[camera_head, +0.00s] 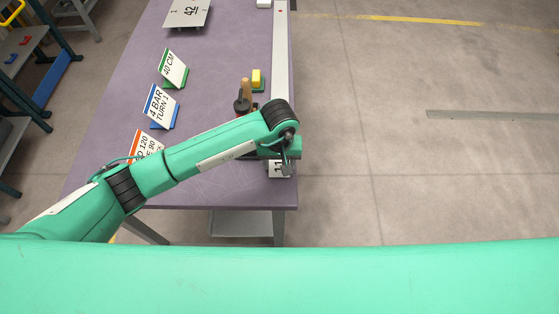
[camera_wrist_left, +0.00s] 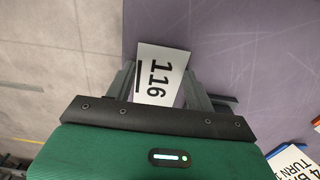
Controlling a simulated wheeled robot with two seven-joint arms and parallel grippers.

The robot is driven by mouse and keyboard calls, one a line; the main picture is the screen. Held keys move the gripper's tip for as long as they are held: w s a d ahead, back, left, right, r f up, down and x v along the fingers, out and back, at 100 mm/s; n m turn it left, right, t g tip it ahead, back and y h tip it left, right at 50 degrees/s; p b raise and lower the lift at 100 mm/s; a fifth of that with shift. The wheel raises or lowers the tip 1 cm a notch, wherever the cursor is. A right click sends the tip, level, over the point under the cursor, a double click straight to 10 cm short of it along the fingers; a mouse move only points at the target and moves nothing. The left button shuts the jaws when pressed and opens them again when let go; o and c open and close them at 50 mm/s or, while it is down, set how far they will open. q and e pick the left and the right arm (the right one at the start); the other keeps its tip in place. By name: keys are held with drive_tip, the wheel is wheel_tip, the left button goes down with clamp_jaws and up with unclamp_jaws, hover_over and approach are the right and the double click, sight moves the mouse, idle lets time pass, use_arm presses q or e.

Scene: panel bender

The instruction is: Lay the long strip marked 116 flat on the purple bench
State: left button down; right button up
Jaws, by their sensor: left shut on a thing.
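The long pale strip marked 116 (camera_head: 281,60) runs along the right edge of the purple bench (camera_head: 215,90), roughly parallel to that edge. Its near end with the printed number shows just below my left gripper (camera_head: 285,158). In the left wrist view the white end marked 116 (camera_wrist_left: 158,75) sits between the two fingers of my left gripper (camera_wrist_left: 157,78), which is shut on it. The arm hides part of the strip in the head view. I cannot tell whether the strip touches the bench top or hangs just above it. My right gripper is not in view.
Sign cards marked 40 CM (camera_head: 174,68), 4 BAR TURN 1 (camera_head: 160,105) and one partly hidden (camera_head: 148,144) stand left on the bench. A plate marked 42 (camera_head: 187,12) lies at the back. A yellow-and-green block (camera_head: 257,78) and a wooden-handled tool (camera_head: 246,90) stand close left of the strip.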

use_arm(q)
drive_tip(key=shift+c, duration=2.3)
unclamp_jaws()
drive_tip(key=shift+s, duration=0.1)
drive_tip(key=shift+r+b, duration=0.3)
drive_tip(key=shift+r, duration=0.2)
wheel_tip(320, 180, up, 13)
drive_tip(key=b, duration=0.4)
drive_tip(key=shift+f, duration=0.2)
